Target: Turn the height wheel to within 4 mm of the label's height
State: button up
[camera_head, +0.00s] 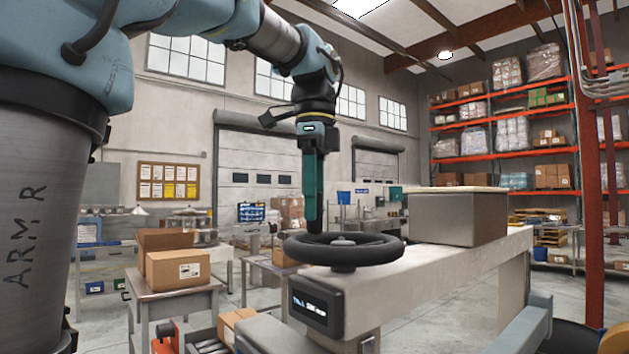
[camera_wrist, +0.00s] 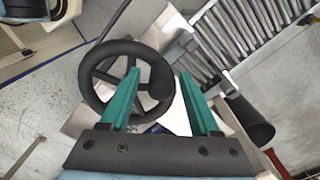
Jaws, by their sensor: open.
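The height wheel (camera_head: 300,251) is a black spoked handwheel lying flat on a pale bench-like machine. It also shows in the wrist view (camera_wrist: 93,77). My gripper (camera_head: 312,228) points straight down, its green fingers open and empty, over the far left part of the wheel. In the wrist view, my gripper (camera_wrist: 158,73) has its left finger over the wheel's inside and its right finger beyond the rim. I cannot tell whether a finger touches the wheel. A small dark display (camera_head: 317,304) with pale characters sits below the wheel; its reading is illegible.
A grey box-shaped unit (camera_head: 455,220) stands on the machine behind the wheel, to the right. Cartons (camera_head: 178,269), one with a white label, stand on a table at left. A roller conveyor (camera_wrist: 240,45) lies beside the wheel.

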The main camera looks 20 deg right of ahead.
notch_tip(320, 180, up, 10)
jog(key=shift+r, duration=0.15)
dwell(0.3)
dwell(0.4)
